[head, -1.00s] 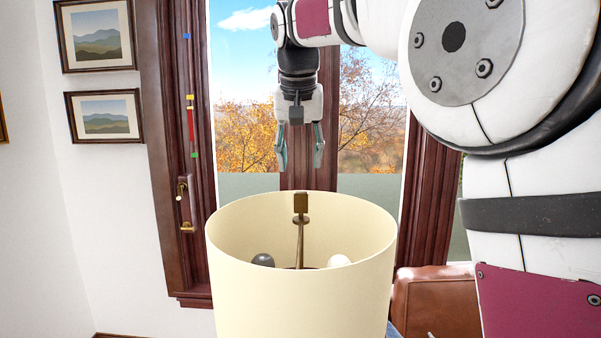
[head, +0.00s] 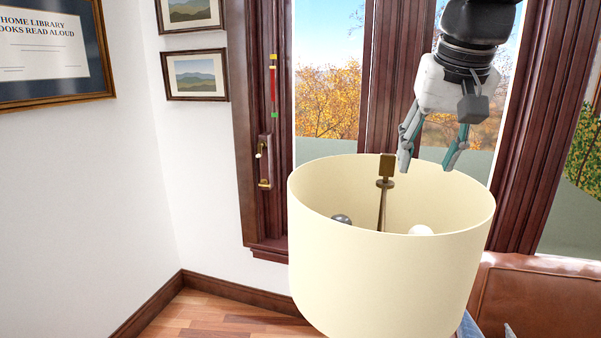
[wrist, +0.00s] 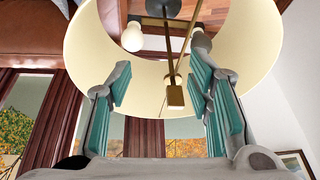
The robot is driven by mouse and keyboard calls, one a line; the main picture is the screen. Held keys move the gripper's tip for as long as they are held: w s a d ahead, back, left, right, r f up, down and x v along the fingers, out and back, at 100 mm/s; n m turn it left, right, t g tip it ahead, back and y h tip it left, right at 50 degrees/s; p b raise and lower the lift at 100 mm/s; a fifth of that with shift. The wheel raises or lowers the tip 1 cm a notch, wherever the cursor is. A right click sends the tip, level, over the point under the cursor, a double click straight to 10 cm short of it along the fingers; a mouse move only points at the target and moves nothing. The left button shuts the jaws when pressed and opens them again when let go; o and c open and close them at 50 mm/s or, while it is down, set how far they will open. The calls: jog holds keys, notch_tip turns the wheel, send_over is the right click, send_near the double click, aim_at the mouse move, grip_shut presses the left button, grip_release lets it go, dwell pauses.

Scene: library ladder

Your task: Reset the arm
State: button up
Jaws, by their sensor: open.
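My gripper (head: 433,148) hangs fingers down above the right back part of a cream lampshade (head: 390,275) in the head view. Its fingers are spread apart with nothing between them. In the wrist view my gripper (wrist: 165,105) shows two teal-padded fingers, with the lampshade (wrist: 255,45) beyond them. A brass finial (head: 387,166) stands at the middle of the shade. Inside are a grey bulb (head: 341,219) and a white bulb (head: 420,230). The wrist view does not show clear contact between fingers and shade.
A dark wood window frame (head: 265,225) stands behind the lamp. A brown leather seat (head: 540,300) is at the lower right. Framed pictures (head: 197,78) and a certificate (head: 50,50) hang on the white wall. Wooden floor (head: 205,318) is clear at lower left.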

jog(key=shift+n, duration=0.6)
jog(key=s+f, duration=0.4)
jog(key=s, duration=0.1)
jog(key=s+f+b, duration=0.1)
jog(key=s+f, duration=0.1)
jog(key=s, duration=0.1)
jog(key=shift+f, duration=0.25)
jog(key=s+f+n, duration=0.1)
jog(key=s+f, duration=0.7)
jog(key=f, duration=0.1)
jog(key=shift+a+f+t+b, duration=0.3)
jog(key=shift+f+t+b, duration=0.1)
